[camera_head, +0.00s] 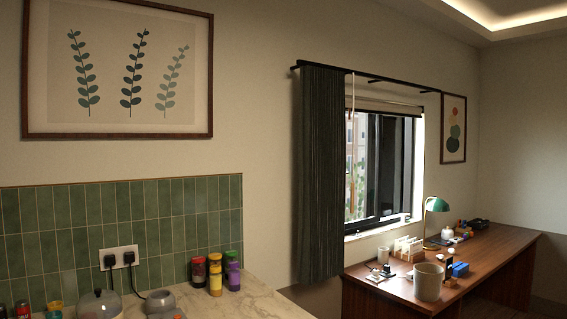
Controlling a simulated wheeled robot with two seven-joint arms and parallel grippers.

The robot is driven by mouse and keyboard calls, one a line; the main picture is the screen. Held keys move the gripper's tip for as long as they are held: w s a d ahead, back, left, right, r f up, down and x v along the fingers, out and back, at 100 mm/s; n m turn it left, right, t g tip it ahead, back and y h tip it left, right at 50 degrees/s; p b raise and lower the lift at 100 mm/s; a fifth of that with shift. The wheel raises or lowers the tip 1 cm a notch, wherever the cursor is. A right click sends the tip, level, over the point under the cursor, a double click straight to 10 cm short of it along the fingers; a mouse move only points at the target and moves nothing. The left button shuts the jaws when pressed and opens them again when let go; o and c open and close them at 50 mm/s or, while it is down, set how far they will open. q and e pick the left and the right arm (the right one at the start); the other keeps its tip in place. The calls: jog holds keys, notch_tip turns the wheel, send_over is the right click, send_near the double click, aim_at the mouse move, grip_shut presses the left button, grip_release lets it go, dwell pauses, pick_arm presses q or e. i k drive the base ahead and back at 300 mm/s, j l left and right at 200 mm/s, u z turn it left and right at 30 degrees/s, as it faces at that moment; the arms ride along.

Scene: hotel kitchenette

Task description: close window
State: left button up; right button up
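The window (385,165) is set in the wall right of centre, above a wooden desk. It has dark frames and a white surround, and buildings and greenery show outside through its left part. A dark frame stands towards its right side; I cannot tell exactly how far the window is open. A dark curtain (320,175) hangs from a black rod and covers the window's left edge. Neither of my grippers shows in this view.
The wooden desk (490,262) stands below the window with a green lamp (436,205), a white pot (428,282) and small items. A marble counter (250,295) at lower left holds spice jars (215,274), a kettle (100,304) and plugs above.

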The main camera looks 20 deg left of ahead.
aim_at(350, 224)
jog(key=i, duration=0.3)
jog(key=i+l+z, duration=0.1)
jog(key=i+z, duration=0.4)
jog(key=i, duration=0.3)
jog(key=i+j+z, duration=0.2)
jog(key=i+z, duration=0.25)
jog(key=i, duration=0.35)
jog(key=i+u, duration=0.35)
jog(key=i, duration=0.2)
jog(key=i+l+u, duration=0.2)
jog(key=i+u, duration=0.15)
jog(key=i, duration=0.2)
jog(key=i+j+u, duration=0.2)
jog(key=u, duration=0.25)
jog(key=i+u, duration=0.75)
jog(key=u, duration=0.15)
jog(key=i+l+u, duration=0.1)
jog(key=i+u, duration=0.35)
jog(key=i, duration=0.1)
